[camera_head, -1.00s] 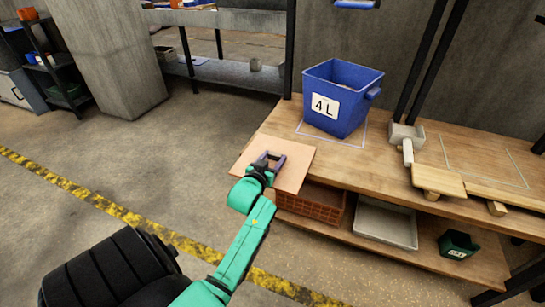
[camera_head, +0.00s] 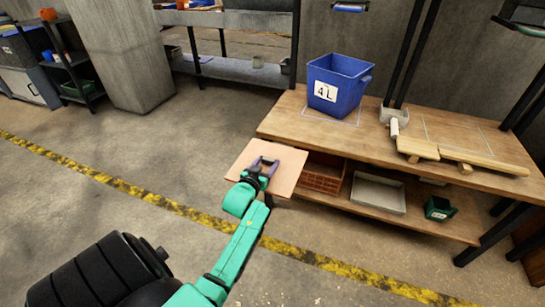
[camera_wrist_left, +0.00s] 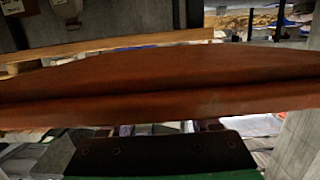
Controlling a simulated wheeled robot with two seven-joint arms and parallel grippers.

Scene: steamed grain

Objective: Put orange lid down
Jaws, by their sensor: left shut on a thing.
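The orange lid (camera_head: 288,166) is a flat, pale orange board. In the head view it lies in front of the left end of the wooden bench and hides part of the bench's front. My left gripper (camera_head: 262,163) has purple fingers and is shut on the lid. In the left wrist view the lid (camera_wrist_left: 160,88) spans the picture as a long brown-orange band beyond the gripper (camera_wrist_left: 167,128), whose fingertips are hidden there. My right gripper is not in view.
The wooden bench (camera_head: 290,121) carries a blue bin (camera_head: 350,86) marked 4L and wooden pieces (camera_head: 480,160). Its lower shelf holds a red-brown crate (camera_head: 322,178), a grey tray (camera_head: 378,194) and a green bin (camera_head: 438,209). The floor left of the bench is clear.

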